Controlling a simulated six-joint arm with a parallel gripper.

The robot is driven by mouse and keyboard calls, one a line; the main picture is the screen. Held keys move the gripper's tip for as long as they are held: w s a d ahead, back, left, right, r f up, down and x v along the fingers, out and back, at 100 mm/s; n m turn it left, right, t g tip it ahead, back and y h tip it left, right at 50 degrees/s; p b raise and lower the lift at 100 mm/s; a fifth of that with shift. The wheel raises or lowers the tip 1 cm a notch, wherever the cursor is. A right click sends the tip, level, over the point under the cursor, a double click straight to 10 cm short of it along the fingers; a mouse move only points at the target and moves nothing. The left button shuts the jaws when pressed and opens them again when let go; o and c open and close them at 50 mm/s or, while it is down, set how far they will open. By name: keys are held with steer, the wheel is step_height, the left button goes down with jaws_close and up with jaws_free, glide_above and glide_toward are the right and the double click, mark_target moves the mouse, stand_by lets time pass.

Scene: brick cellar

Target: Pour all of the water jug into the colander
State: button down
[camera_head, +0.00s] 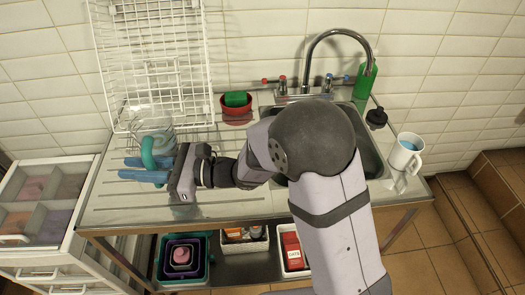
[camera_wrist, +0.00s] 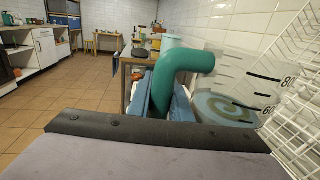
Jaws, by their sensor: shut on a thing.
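The water jug (camera_head: 155,127) is clear, with a teal handle (camera_head: 148,153), and is at the left of the steel counter, in front of the wire rack. It looks about upright; I cannot tell whether its base touches the counter. My gripper (camera_head: 144,169) is shut on the handle, its blue fingers at the handle's lower part. In the wrist view the jug (camera_wrist: 235,85) shows printed measure marks and bluish water in it, with the handle (camera_wrist: 180,75) between the fingers. I see no colander; my arm hides much of the sink (camera_head: 372,150).
A white wire rack (camera_head: 160,60) stands against the wall behind the jug. A red bowl (camera_head: 235,112) with a green sponge sits behind my arm. The tap (camera_head: 340,34), a green bottle (camera_head: 365,82), a black-capped item (camera_head: 376,118) and a white mug (camera_head: 405,152) are at the right.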

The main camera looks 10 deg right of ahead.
steer(key=w+d+f+m+t+h+p, duration=0.1)
steer(key=d+f+m+t+h, duration=0.1)
steer(key=d, duration=0.7)
steer(key=w+d+f+m+t+h+p, duration=0.2)
steer(key=d+t, duration=0.3)
steer(key=d, duration=0.4)
steer(key=w+d+f+m+t+h+p, duration=0.1)
steer(key=w+d+f+m+t+h, duration=0.1)
steer(key=d, duration=0.7)
steer(key=shift+d+f+m+t+h+p, duration=0.3)
steer(key=shift+f+m+t+h, duration=0.25)
steer(key=shift+m+t, duration=0.75)
steer(key=shift+w, duration=0.15)
